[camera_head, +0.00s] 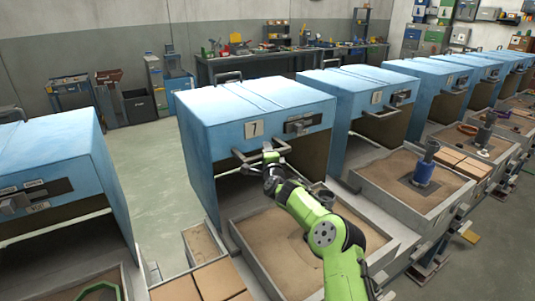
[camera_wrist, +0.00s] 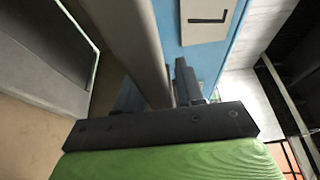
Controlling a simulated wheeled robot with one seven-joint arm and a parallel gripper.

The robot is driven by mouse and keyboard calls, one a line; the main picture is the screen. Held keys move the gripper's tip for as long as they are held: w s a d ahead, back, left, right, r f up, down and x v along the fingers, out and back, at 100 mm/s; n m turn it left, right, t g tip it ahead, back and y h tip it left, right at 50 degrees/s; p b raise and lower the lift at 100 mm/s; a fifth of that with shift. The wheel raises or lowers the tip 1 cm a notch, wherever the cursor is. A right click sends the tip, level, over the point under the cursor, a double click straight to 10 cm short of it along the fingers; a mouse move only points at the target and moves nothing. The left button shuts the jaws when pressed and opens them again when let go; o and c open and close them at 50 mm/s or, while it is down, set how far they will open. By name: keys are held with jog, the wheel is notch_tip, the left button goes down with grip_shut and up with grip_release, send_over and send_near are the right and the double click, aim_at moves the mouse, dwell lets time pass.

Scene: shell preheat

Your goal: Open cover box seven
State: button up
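The blue cover box marked 7 (camera_head: 252,105) stands in the middle of the head view, with its number plate on the front face. A grey bar handle (camera_head: 243,157) runs along the lower front edge of the cover. My gripper (camera_head: 268,160) is at this handle, in front of the box. In the wrist view the grey handle bar (camera_wrist: 128,38) runs down to my gripper's dark fingers (camera_wrist: 180,85), and the number plate (camera_wrist: 207,20) is close above. The bar hides part of the fingers, so I cannot tell whether they grip it.
A sand-filled tray (camera_head: 233,224) lies in front of box seven, under my arm. Another blue box (camera_head: 60,165) stands at the left, and a row of similar boxes (camera_head: 362,90) runs to the right. A workbench (camera_head: 222,62) stands behind. Open floor (camera_head: 150,165) shows left of box seven.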

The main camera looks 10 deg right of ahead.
jog(key=shift+o, duration=0.5)
jog(key=s, duration=1.5)
jog(key=shift+s+a+p, duration=0.4)
jog(key=shift+a+p, duration=0.05)
